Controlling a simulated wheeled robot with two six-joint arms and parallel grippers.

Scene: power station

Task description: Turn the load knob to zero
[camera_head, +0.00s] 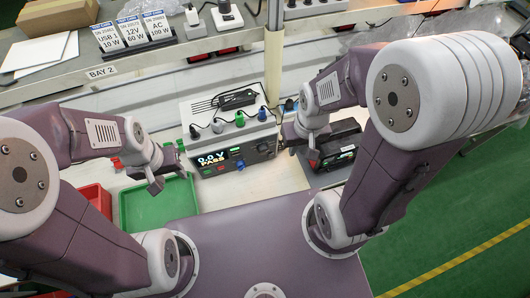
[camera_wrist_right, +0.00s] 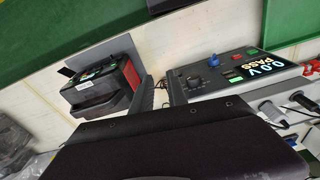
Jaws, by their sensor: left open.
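The grey tester (camera_head: 228,128) stands on the bench with a screen reading "0.0 V PASS" (camera_head: 211,160). A blue knob (camera_head: 240,165) is on its front panel; it also shows in the right wrist view (camera_wrist_right: 193,82). A dark round knob (camera_wrist_right: 213,60) is near it. I cannot read which is the load knob. My right gripper (camera_head: 292,138) is beside the tester's right end; in its wrist view its fingers (camera_wrist_right: 161,93) are apart with nothing between them. My left gripper (camera_head: 168,170) is open and empty, left of the tester above a green tray.
A black and red power station (camera_head: 333,150) stands right of the tester, close to my right gripper; it also shows in the wrist view (camera_wrist_right: 104,92). The green tray (camera_head: 157,208) and a red bin (camera_head: 95,199) are left. A shelf (camera_head: 120,72) with signs runs behind.

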